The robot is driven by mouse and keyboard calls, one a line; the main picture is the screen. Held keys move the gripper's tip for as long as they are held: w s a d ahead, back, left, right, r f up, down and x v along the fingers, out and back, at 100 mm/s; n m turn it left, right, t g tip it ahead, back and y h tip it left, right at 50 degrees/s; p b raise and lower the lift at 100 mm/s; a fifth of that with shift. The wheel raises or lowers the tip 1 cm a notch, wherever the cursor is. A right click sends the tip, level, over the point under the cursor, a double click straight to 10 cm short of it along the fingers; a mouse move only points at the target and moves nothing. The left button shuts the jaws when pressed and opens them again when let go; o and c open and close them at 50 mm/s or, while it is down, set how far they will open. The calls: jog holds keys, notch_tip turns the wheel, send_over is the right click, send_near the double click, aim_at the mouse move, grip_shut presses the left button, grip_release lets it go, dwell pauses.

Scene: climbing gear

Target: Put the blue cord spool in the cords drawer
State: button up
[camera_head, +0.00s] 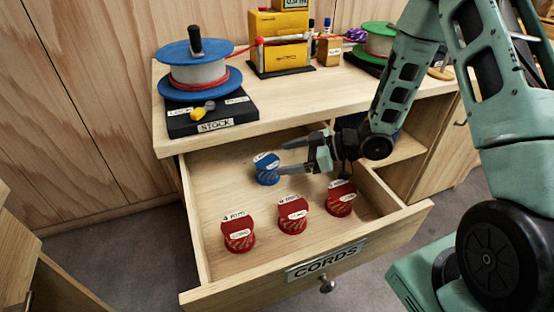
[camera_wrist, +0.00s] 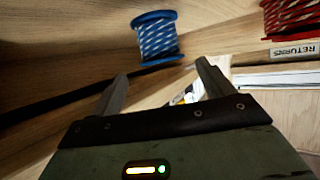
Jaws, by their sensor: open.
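The blue cord spool (camera_head: 266,168) stands upright inside the open cords drawer (camera_head: 213,261), toward its back. It also shows in the wrist view (camera_wrist: 157,38), just beyond my fingertips. My gripper (camera_head: 283,157) is open and inside the drawer space, to the right of the blue spool. In the wrist view the fingers (camera_wrist: 160,72) are apart with nothing between them, and a gap shows between them and the spool. The drawer is pulled out and its front carries a CORDS label.
Red cord spools stand in the drawer: left (camera_head: 238,234), middle (camera_head: 292,215) and right (camera_head: 341,198). A STOCK stand (camera_head: 212,117) with a large blue-flanged reel (camera_head: 195,72) sits on the bench top (camera_head: 290,100) above. A yellow device (camera_head: 280,42) stands farther back. Bare drawer floor lies left of the blue spool.

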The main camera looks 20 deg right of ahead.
jog(key=shift+s+d+r, duration=0.15)
jog(key=shift+r, duration=0.05)
jog(key=a+r+h, duration=0.1)
jog(key=a+h, duration=0.1)
jog(key=w+a+r+h, duration=0.1)
jog(key=h, duration=0.1)
jog(key=shift+a+r+g, duration=0.3)
jog(key=shift+a+g, duration=0.05)
jog(key=shift+g, duration=0.05)
jog(key=s+a+r+m+g+h, duration=0.1)
jog(key=s+a+r+g+h, duration=0.1)
jog(key=s, duration=0.7)
jog(key=s+a+r+m+g+h, duration=0.1)
jog(key=s+r, duration=0.3)
jog(key=s, duration=0.5)
jog(key=s+a+r+m+g+h, duration=0.2)
jog(key=s+a+r+g+h, duration=0.1)
jog(key=s, duration=0.6)
jog(key=shift+s+a+r+h, duration=0.3)
jog(key=shift+a+r+h, duration=0.1)
jog(key=shift+r, duration=0.1)
